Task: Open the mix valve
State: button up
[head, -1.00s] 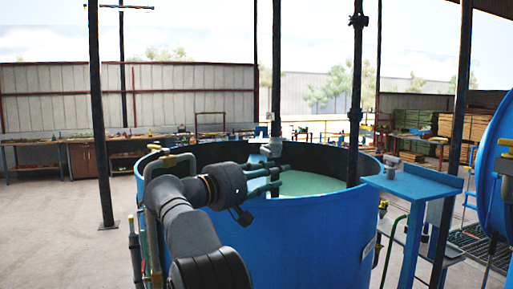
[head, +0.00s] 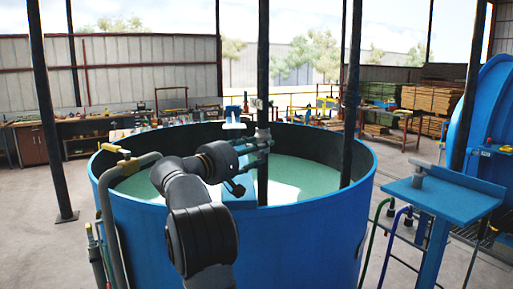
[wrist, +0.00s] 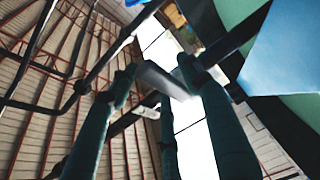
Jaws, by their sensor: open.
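My gripper (head: 267,146) is open above the big blue tank, at the end of my raised arm, its teal fingers pointing right. A pale T-shaped handle (head: 234,122) shows just above the gripper, close to a dark upright pipe; it may be the mix valve, but no label is readable. In the wrist view a pale grey bar (wrist: 164,82) lies between or just behind the open finger tips (wrist: 154,72); contact cannot be told. Another valve with a yellow handle (head: 117,150) sits on the bent pipe at the tank's left rim.
The blue tank (head: 310,240) holds pale green liquid. Dark posts rise through and behind it. A blue stand (head: 445,196) with a small grey fitting is at the right, beside a large round blue door (head: 485,125). Workbenches line the back; the floor at left is clear.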

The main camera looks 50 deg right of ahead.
jog(key=shift+w, duration=0.2)
jog(key=c, duration=1.1)
grip_shut()
